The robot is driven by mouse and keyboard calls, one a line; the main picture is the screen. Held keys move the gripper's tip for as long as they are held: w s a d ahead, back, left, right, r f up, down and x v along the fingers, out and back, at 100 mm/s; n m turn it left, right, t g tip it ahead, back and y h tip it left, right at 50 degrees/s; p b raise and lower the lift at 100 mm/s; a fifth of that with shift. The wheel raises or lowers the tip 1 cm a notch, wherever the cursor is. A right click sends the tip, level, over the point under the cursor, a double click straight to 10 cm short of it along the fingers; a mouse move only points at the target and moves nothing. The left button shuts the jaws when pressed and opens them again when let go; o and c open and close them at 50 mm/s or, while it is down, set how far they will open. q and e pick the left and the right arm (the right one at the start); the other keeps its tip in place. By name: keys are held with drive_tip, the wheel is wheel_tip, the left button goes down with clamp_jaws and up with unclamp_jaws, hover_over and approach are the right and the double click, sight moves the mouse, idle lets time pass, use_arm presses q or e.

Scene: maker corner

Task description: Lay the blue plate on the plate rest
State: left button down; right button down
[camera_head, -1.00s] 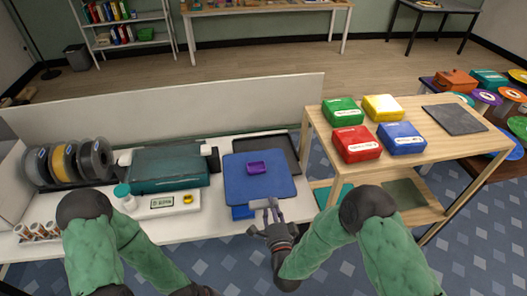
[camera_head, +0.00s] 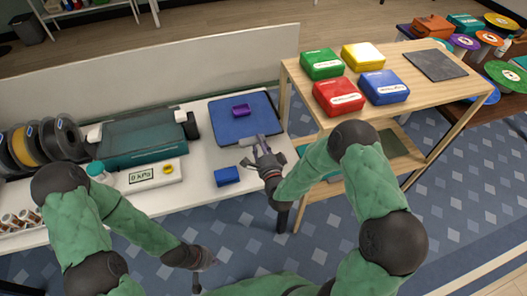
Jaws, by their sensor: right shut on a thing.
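The blue plate (camera_head: 226,127) carries a small purple tray-like piece (camera_head: 241,110). It lies over the dark rest (camera_head: 276,111) at the back right of the white bench, whose rim shows around it. I cannot tell whether it rests flat or hovers slightly. My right gripper (camera_head: 261,144) is shut on the plate's front edge. My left gripper (camera_head: 197,284) hangs low in front of the bench, away from the plate; its fingers are mostly hidden.
A blue block (camera_head: 227,176) stands on the bench in front of the plate. A teal machine (camera_head: 141,140), a scale (camera_head: 142,178) and filament spools (camera_head: 62,138) are to the left. A wooden shelf (camera_head: 411,108) with colored boxes stands close on the right.

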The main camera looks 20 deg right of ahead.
drive_tip(key=shift+w+d+f+b, duration=0.3)
drive_tip(key=shift+f+b, duration=0.1)
drive_tip(key=shift+f, duration=0.55)
drive_tip(key=shift+w+d+f+b, duration=0.25)
drive_tip(key=shift+d+f+b, duration=0.1)
drive_tip(key=shift+f, duration=0.6)
drive_tip(key=shift+w+d+f+b, duration=0.3)
drive_tip(key=shift+f+b, duration=0.1)
drive_tip(key=shift+f, duration=0.55)
drive_tip(key=shift+f, duration=0.15)
drive_tip(key=c, duration=1)
unclamp_jaws()
drive_tip(key=shift+o, duration=0.2)
drive_tip(key=s+p, duration=0.2)
drive_tip(key=s, duration=1)
drive_tip(key=shift+d, duration=0.2)
